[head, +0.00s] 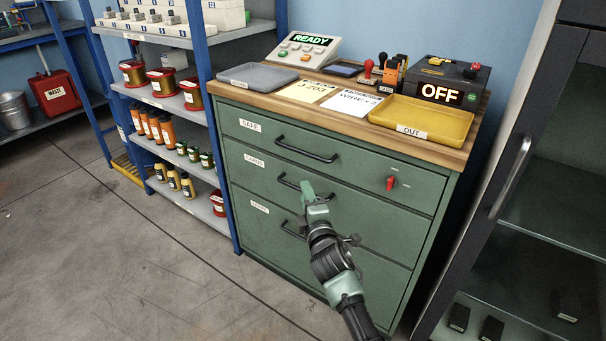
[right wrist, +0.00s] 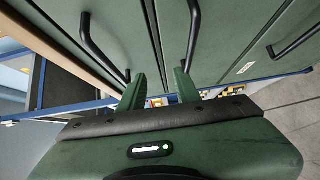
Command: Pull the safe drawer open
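The green safe drawer (head: 345,165), labelled SAFE, is the top drawer of the cabinet and sits flush, shut. Its black bar handle (head: 307,150) is in clear view in the head view; a handle at the left of the right wrist view (right wrist: 103,48) appears to be the same one. A red knob (head: 391,183) is on the drawer's right side. My right gripper (head: 312,190) is in front of the cabinet, below the safe handle and near the middle drawer's handle. In the right wrist view its fingers (right wrist: 158,88) are apart with nothing between them. My left gripper is not in view.
The middle drawer handle (right wrist: 193,35) and bottom drawer handle (head: 292,231) stick out nearby. The worktop holds a grey tray (head: 257,76), a yellow tray (head: 425,118) and a box reading OFF (head: 452,82). Blue shelving stands left, a dark glass-doored cabinet right. Floor at the left front is clear.

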